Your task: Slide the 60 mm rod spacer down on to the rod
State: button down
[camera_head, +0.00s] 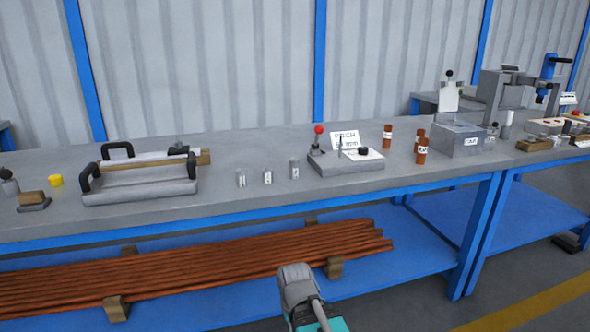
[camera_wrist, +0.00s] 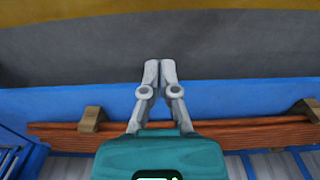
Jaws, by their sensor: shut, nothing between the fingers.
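Three small clear-grey cylinders with white labels stand upright in a row near the front of the bench: a left one (camera_head: 241,179), a middle one (camera_head: 267,177) and a right one (camera_head: 294,169). They look like the spacers, but their labels are too small to read. Right of them is a grey fixture block (camera_head: 345,168) with a red-knobbed lever, a thin dark upright that may be the rod (camera_head: 340,147), and a sign seeming to read "PITCH 60 mm". My gripper (camera_wrist: 160,70) is shut and empty in the wrist view, away from the spacers.
A grey tray with black handles (camera_head: 140,186) stands at the left of the bench (camera_head: 225,207). Red-brown cylinders (camera_head: 421,150) and a grey box (camera_head: 455,140) stand at the right. Copper-coloured bars (camera_head: 200,262) lie on the blue lower shelf. Bench space around the spacers is clear.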

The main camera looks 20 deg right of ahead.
jog(key=c, duration=1)
grip_release()
jog(key=shift+r, duration=0.15)
jog(key=o, duration=0.5)
jog(key=shift+r+p, duration=0.65)
jog(key=shift+p, duration=0.15)
jog(key=shift+c, duration=0.2)
jog(key=shift+o, duration=1.4)
notch_tip(320, 180, up, 29)
jog(key=w+p, duration=0.1)
jog(key=p, duration=2.7)
jog(key=shift+w+p, duration=0.35)
jog(key=w+d+r+m+p, duration=0.1)
jog(key=w+r+m+p, duration=0.3)
jog(key=r+p, duration=0.5)
jog(key=w+d+r+m+p, duration=0.1)
jog(key=w+r+m+p, duration=0.1)
jog(key=w+r+p, duration=0.55)
jog(key=w+d+m+p, duration=0.1)
jog(key=w+d+m, duration=0.2)
jog(key=w+m, duration=0.3)
jog(key=w+d+r+m, duration=0.1)
jog(key=w+d+m, duration=0.2)
jog(key=w+m, duration=0.4)
jog(key=shift+w+r+m+p, duration=0.25)
jog(key=shift+w+m+p, duration=0.05)
jog(key=shift+p, duration=0.05)
jog(key=shift+f, duration=0.1)
